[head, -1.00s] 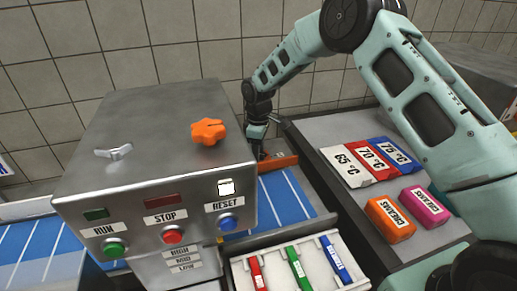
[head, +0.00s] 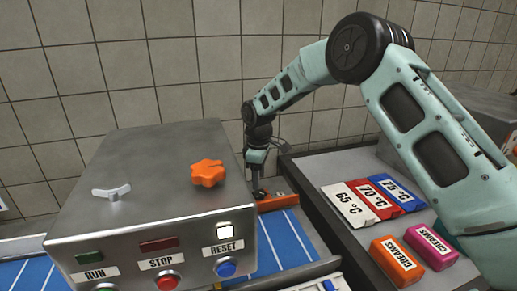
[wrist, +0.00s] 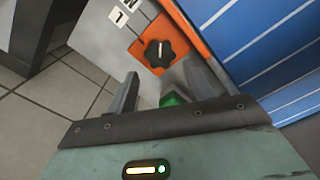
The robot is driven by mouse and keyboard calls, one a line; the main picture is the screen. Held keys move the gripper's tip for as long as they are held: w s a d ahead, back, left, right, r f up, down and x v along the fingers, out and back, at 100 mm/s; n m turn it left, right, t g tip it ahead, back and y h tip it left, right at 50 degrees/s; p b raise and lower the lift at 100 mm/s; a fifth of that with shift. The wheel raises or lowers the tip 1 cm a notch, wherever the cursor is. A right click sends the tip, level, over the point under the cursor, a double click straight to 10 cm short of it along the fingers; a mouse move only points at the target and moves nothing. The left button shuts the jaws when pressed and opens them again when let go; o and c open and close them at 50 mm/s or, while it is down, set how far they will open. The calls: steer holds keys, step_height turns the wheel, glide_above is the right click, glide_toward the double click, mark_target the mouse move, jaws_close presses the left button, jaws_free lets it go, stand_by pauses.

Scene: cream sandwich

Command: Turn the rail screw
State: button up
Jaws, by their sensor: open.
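The rail screw looks like a black lobed knob (wrist: 158,52) with a pale line on its face. It sits on an orange rail (wrist: 190,35) in the wrist view. The orange rail also shows in the head view (head: 280,203), just right of the steel machine box and across the blue belt. My gripper (wrist: 163,90) is open, its two fingers pointing toward the knob with a visible gap between them. The knob appears beyond the fingertips, roughly between them, not gripped. In the head view my gripper (head: 257,184) is over the rail's left end, where the knob is hard to make out.
A blue belt (head: 290,235) runs below the rail.

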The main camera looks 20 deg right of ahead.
mark_target(259, 192)
step_height(259, 192, up, 13)
steer(key=b, duration=0.1)
steer(key=shift+f, duration=0.15)
steer(key=s+d+f+m+t, duration=0.15)
steer(key=s+d+m, duration=0.25)
steer(key=s, duration=0.6)
steer(key=s+d+f+m, duration=0.2)
steer(key=s+d+m, duration=0.2)
steer(key=s, duration=0.5)
steer(key=s+d+f+m+t, duration=0.1)
steer(key=s+d+m, duration=0.3)
steer(key=s, duration=0.6)
steer(key=s+a+r+n+g, duration=0.1)
steer(key=s+a+n, duration=0.4)
steer(key=a, duration=0.4)
steer(key=s+a+r+n+g, duration=0.1)
steer(key=s+a+n+g, duration=0.15)
steer(key=s+a, duration=0.6)
step_height(259, 192, up, 13)
steer(key=a+t+p, duration=0.1)
steer(key=a+p, duration=0.1)
steer(key=p, duration=1.1)
steer(key=shift+s+f+y, duration=0.15)
steer(key=shift+s+y, duration=0.15)
